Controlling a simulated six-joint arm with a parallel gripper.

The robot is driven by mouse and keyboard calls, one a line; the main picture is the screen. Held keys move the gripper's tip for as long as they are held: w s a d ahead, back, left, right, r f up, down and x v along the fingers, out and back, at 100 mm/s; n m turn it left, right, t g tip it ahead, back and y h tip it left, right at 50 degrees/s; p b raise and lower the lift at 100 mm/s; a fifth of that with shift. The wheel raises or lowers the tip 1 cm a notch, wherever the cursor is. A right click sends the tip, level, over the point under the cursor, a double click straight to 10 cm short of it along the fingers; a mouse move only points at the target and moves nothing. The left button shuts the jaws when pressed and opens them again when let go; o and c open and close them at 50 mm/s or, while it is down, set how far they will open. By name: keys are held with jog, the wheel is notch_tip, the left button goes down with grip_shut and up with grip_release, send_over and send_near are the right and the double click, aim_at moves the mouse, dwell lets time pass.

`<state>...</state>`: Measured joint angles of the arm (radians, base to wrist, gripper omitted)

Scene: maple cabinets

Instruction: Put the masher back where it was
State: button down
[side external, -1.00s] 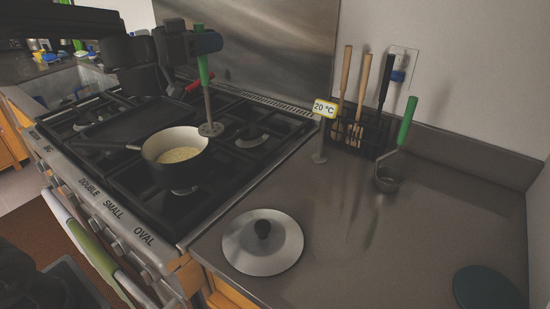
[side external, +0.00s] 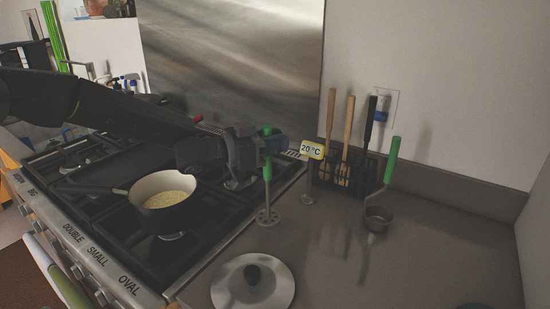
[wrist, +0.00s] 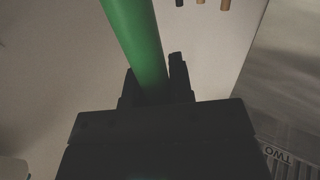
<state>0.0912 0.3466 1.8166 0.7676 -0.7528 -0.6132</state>
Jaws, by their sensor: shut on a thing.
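The masher (side external: 267,171) has a green handle and a round perforated metal foot. My gripper (side external: 268,146) is shut on its green handle and holds it upright. The masher's foot appears over the counter close to the stove's right edge; I cannot tell whether it touches the counter. In the wrist view the green handle (wrist: 135,40) rises from between the jaws of my gripper (wrist: 152,88), and the foot is hidden. A dark utensil rack (side external: 345,176) stands against the wall to the right, holding wooden-handled utensils and a black-handled one.
A green-handled ladle (side external: 378,214) stands right of the rack. A pot (side external: 165,205) with pale contents sits on the stove. A lid (side external: 252,285) lies on the front counter. The counter's right middle is clear.

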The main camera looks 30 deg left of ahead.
jog(key=shift+f, duration=2.05)
jog(key=c, duration=1)
grip_release()
jog(key=shift+f, duration=0.1)
jog(key=v, duration=1.2)
jog(key=shift+r, duration=0.2)
